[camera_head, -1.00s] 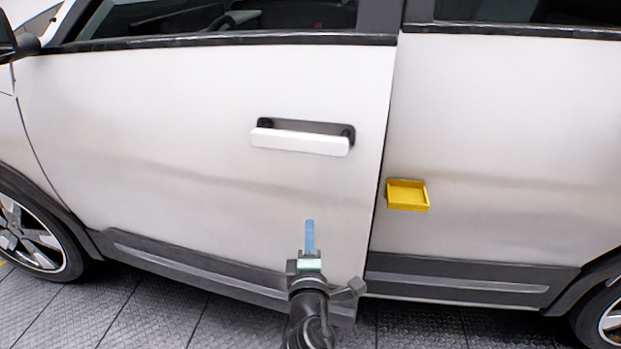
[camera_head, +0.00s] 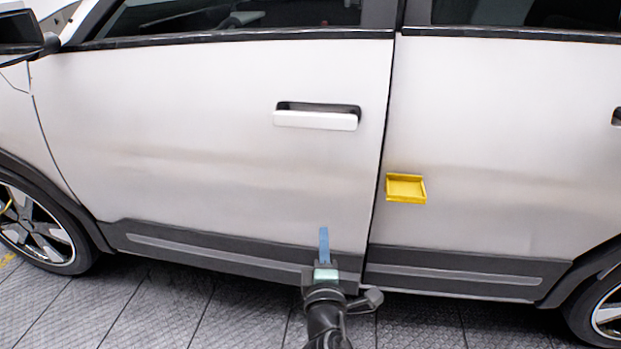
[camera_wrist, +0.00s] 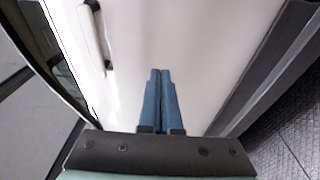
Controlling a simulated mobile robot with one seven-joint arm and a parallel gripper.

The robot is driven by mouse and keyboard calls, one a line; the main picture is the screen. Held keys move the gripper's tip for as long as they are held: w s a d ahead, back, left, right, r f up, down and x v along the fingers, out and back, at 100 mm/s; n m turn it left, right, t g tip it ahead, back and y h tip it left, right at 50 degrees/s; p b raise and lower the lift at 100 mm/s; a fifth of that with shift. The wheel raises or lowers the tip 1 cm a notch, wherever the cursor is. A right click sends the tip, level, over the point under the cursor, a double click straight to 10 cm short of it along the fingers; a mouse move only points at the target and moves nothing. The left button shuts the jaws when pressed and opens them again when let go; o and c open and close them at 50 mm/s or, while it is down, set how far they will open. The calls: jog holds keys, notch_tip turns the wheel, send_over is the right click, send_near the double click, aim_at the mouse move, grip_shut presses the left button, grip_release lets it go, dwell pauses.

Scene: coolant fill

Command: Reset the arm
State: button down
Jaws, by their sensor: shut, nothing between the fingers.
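My gripper (camera_head: 323,232) is in the lower middle of the head view, in front of the lower part of the white car's front door (camera_head: 200,160). In the wrist view my gripper (camera_wrist: 160,75) has its two blue fingers pressed together with nothing between them. The front door's handle (camera_head: 316,120) is above the gripper in the head view. The handle also shows at the upper left of the wrist view (camera_wrist: 95,38), apart from the fingers.
A small yellow tray (camera_head: 406,188) sits against the rear door (camera_head: 500,130), right of the door seam. The dark sill (camera_head: 215,250) runs along the car's bottom. The tiled floor (camera_head: 150,310) in front of the car is clear.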

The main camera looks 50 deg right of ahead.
jog(key=s+d+p, duration=0.2)
jog(key=s+p, duration=0.1)
jog(key=s, duration=0.3)
jog(key=shift+d+f, duration=0.15)
jog(key=shift+d, duration=0.1)
